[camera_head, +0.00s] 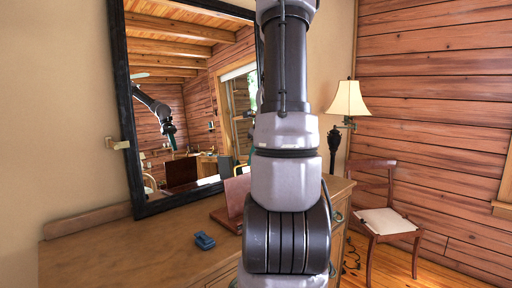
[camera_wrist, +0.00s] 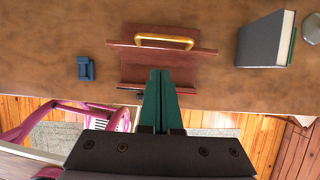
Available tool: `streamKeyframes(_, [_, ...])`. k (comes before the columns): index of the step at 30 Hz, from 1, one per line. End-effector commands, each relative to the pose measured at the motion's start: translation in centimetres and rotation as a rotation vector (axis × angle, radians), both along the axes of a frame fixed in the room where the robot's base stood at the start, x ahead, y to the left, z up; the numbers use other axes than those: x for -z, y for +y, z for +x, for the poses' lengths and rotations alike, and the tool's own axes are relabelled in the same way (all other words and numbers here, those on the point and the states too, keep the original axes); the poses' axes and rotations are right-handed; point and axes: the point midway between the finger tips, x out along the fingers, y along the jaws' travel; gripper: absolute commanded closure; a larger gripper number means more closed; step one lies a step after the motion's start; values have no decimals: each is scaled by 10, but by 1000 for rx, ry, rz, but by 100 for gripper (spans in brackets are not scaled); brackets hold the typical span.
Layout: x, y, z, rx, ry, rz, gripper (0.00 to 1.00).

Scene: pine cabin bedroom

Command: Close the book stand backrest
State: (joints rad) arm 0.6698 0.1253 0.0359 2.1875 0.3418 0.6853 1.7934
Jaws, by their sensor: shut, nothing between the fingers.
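The book stand is reddish-brown wood and sits on the dresser top. In the head view its backrest (camera_head: 237,193) stands raised and leaning, partly hidden behind my arm, with the flat base (camera_head: 224,219) in front of it. In the wrist view the stand (camera_wrist: 133,70) shows from above, with a brass handle (camera_wrist: 165,41) at the backrest's upper edge. My gripper (camera_wrist: 162,72) has green fingers that are shut together and empty. They overlap the stand's base in the picture; I cannot tell whether they touch it. The head view hides the gripper behind my arm.
A blue object (camera_head: 205,241) lies on the dresser (camera_head: 130,258) left of the stand. A dark book (camera_wrist: 266,40) lies to the right in the wrist view. A large mirror (camera_head: 190,100) stands behind. A lamp (camera_head: 349,100) and a chair (camera_head: 385,221) are at right.

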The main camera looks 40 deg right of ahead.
Motion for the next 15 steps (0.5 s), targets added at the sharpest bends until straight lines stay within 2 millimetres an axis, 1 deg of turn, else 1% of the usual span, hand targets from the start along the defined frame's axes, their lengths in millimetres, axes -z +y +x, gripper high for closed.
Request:
streamKeyframes(1, [3, 1, 9, -3, 0, 0, 100])
streamKeyframes(3, [6, 3, 19, -3, 0, 0, 100])
streamKeyframes(6, [9, 4, 29, -1, -1, -2, 100])
streamKeyframes(10, [11, 5, 35, -3, -1, -1, 100])
streamKeyframes(15, [12, 5, 36, -1, -1, -2, 100])
